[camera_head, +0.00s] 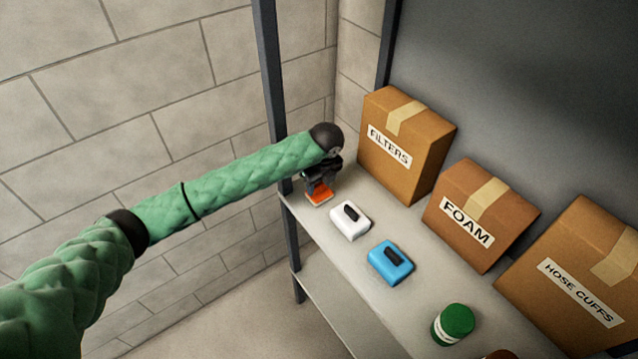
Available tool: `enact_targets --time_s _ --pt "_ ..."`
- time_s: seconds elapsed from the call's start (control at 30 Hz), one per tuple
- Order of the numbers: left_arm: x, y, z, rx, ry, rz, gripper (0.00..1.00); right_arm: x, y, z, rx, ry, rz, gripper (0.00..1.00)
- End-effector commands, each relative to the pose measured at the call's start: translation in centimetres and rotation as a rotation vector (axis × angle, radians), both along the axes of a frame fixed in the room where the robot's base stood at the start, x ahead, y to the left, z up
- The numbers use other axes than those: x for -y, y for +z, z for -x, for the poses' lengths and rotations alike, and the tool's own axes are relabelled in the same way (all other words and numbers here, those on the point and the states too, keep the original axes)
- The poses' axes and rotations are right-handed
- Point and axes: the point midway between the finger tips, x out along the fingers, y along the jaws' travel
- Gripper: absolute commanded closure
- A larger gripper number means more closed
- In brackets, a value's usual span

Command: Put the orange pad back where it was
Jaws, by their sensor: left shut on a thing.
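The orange pad (319,195) is at the far left end of the upper shelf board, under my left gripper (319,183). My left gripper is shut on the pad from above, and its dark fingers hide part of it. The pad appears at or just above the board; I cannot tell if it touches. A white pad (349,222) with a dark handle lies to its right and nearer. A blue pad (390,262) with a dark handle lies further right. My right gripper is not in view.
Cardboard boxes labelled FILTERS (400,145), FOAM (480,215) and HOSE CUFFS (580,280) stand along the back of the shelf (420,300). A green-lidded jar (453,324) stands near the front edge. A dark upright post (272,80) rises beside my left gripper.

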Motion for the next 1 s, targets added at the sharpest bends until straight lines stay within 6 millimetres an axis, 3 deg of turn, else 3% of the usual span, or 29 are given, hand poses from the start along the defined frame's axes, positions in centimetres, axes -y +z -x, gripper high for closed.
enact_targets --time_s 0.33,0.37,0.47,0.8,1.0 --pt "0.0 -0.2 0.0 0.001 0.001 0.000 0.75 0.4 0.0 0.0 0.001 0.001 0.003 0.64" --pt "0.0 -0.2 0.0 0.001 0.001 0.000 0.53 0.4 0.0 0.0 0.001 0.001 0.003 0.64" --pt "0.0 -0.2 0.0 0.001 0.001 0.000 0.35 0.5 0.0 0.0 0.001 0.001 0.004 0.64" --pt "0.0 0.1 0.0 0.001 0.001 0.000 0.35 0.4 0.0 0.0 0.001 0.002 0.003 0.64" --pt "0.2 2.4 0.2 0.003 0.001 0.001 0.35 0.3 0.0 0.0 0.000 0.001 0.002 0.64"
